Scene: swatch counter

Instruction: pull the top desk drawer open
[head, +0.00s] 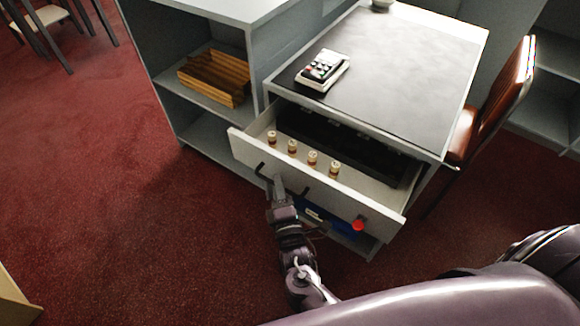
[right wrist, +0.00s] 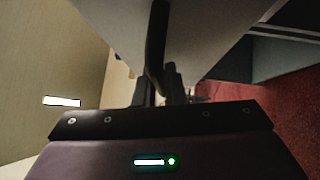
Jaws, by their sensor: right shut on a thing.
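The top desk drawer (head: 336,192) stands pulled out from the desk (head: 400,75), its inside showing. Several small cream-and-brown pieces (head: 312,158) stand in a row behind its front panel, with a dark tray area further back. My right gripper (head: 276,184) is at the dark bar handle (head: 261,168) on the drawer front and shut on it. In the right wrist view, the black handle (right wrist: 157,45) runs down between the fingers (right wrist: 160,92). The fingers hide part of the handle. My left gripper is not in view.
A calculator-like device (head: 323,70) lies on the desk top. A brown chair (head: 495,95) stands to the right. Grey shelves with a wooden tray (head: 214,77) are at the left. Red carpet is clear on the left.

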